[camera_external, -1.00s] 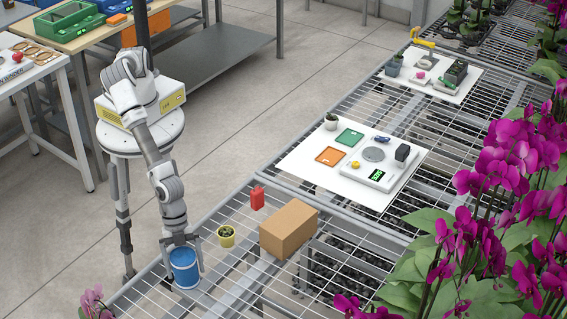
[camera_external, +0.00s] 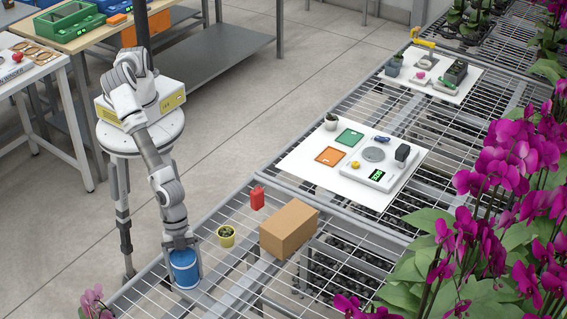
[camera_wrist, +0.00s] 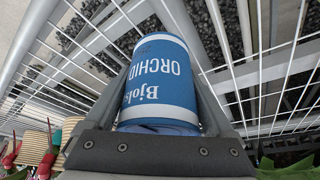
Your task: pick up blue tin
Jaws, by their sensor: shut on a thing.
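The blue tin (camera_external: 185,271) stands on the wire bench near its front left end in the external view. In the wrist view the tin (camera_wrist: 160,80) fills the middle, with white lettering that includes "ORCHID". My gripper (camera_external: 184,262) reaches down from above and is shut on the tin, one finger along each side. In the wrist view the fingers of my gripper (camera_wrist: 164,100) lie against both sides of the tin. I cannot tell whether the tin's base touches the wires.
Farther back, a white board (camera_external: 300,163) holds a scale (camera_external: 378,177). Orchids (camera_external: 500,200) crowd the right side.

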